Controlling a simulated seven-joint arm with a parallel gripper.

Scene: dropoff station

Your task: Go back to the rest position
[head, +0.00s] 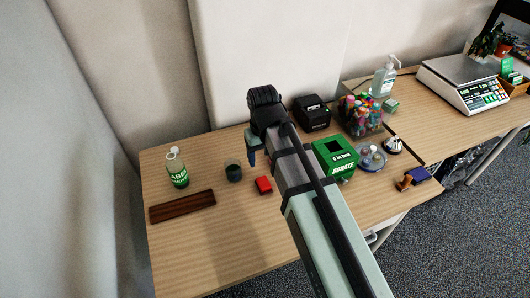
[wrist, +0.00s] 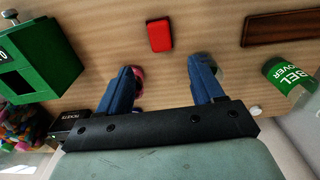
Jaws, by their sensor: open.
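My gripper (head: 252,157) hangs above the wooden table, and one blue finger shows below the wrist in the head view. In the wrist view my gripper (wrist: 166,66) has its two blue fingers spread wide, with nothing held between them. A red block (head: 264,185) lies on the table close by; it also shows in the wrist view (wrist: 159,35), beyond the fingertips. A dark cup (head: 233,172) stands left of the red block. In the wrist view the right finger partly hides a roundish thing, and a small pink thing shows behind the left finger.
A green donation box (head: 336,156) stands right of my arm. A labelled bottle (head: 178,170) and a dark wooden strip (head: 182,207) are at the left. A black printer (head: 312,112), a jar of colourful pieces (head: 360,116) and a pump bottle (head: 384,79) stand farther back. The front left tabletop is clear.

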